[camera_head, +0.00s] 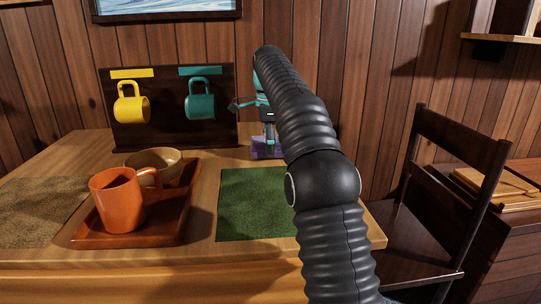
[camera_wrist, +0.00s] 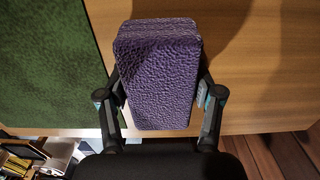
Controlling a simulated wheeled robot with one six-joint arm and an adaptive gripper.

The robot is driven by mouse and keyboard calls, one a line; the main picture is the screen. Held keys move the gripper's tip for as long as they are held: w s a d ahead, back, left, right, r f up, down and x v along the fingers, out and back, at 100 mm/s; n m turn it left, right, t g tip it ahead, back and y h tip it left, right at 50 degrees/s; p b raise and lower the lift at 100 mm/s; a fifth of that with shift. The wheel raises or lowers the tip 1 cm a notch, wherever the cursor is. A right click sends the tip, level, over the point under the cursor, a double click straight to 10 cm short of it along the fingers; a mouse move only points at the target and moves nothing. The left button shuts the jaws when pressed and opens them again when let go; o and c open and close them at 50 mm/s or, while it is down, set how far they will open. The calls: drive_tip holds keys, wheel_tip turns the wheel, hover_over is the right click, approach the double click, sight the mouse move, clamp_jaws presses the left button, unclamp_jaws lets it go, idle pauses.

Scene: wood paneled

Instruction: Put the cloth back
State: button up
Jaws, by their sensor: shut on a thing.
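The cloth, a purple, textured, folded block, shows in the wrist view (camera_wrist: 165,75) between the two fingers of my gripper (camera_wrist: 158,92). My gripper is shut on it, with one finger against each side. In the head view the cloth (camera_head: 262,153) shows low beneath my gripper (camera_head: 267,137), near the far right part of the table. My arm hides part of both there. I cannot tell whether the cloth touches the table top or hangs just above it.
The wooden table (camera_head: 205,222) bears a green mat (camera_head: 250,205), a brown mat (camera_head: 35,212) and a tray (camera_head: 178,222) with an orange mug (camera_head: 117,200) and bowl (camera_head: 150,159). Yellow (camera_head: 131,108) and teal (camera_head: 201,104) mugs hang behind. A chair (camera_head: 450,140) stands right.

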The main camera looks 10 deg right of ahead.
drive_tip(key=shift+f, duration=0.25)
drive_tip(key=o, duration=1.2)
drive_tip(key=shift+o, duration=0.5)
drive_tip(key=shift+r, duration=0.1)
